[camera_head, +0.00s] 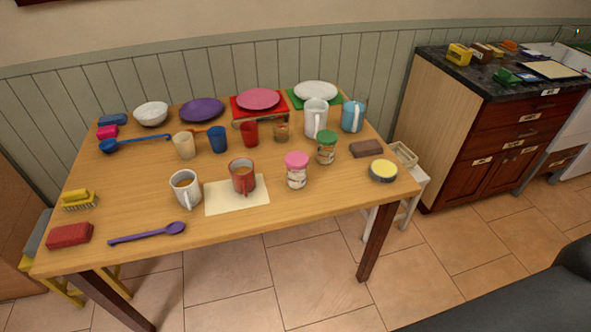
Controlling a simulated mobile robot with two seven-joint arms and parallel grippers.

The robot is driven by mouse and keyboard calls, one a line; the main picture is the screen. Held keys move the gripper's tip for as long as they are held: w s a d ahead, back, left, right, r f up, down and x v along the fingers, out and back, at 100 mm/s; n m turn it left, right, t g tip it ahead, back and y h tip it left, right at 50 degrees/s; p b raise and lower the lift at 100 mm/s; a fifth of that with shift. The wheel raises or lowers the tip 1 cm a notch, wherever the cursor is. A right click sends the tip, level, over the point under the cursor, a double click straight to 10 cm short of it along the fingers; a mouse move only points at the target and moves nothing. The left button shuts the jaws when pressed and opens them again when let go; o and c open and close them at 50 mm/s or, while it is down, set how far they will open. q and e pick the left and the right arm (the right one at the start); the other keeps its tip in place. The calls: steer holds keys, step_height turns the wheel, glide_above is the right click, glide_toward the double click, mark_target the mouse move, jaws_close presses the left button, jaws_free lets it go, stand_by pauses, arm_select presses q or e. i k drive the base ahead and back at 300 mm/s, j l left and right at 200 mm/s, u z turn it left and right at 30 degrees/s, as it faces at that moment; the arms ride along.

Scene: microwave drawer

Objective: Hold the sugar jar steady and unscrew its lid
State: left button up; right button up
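Two lidded jars stand upright on the wooden table (120,210), towards its right side. One jar (296,181) has a pink lid (296,160) and a pale label. The other jar (326,154) has a green lid (327,137) and stands just behind it to the right. Both lids sit on their jars. The labels are too small to read, so I cannot tell which is the sugar jar. Neither of my grippers is in view.
A red mug (242,179) on a cream mat (225,204) and a white mug (185,190) stand left of the jars. A white pitcher (315,118) is behind. A brown block (366,149) and a round tin (383,179) lie right. The front right tabletop is clear.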

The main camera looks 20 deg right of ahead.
mark_target(297, 180)
steer(key=l+u, duration=0.25)
steer(key=u, duration=0.15)
steer(key=l+u, duration=0.2)
steer(key=u, duration=0.15)
steer(key=l+u, duration=0.15)
steer(key=l, duration=0.3)
steer(key=k+l+u, duration=0.2)
steer(key=l, duration=0.25)
steer(key=k+l, duration=0.1)
steer(key=l, duration=0.7)
steer(key=k+l, duration=0.15)
steer(key=l, duration=0.25)
steer(key=k+l+u, duration=0.1)
steer(key=l, duration=0.3)
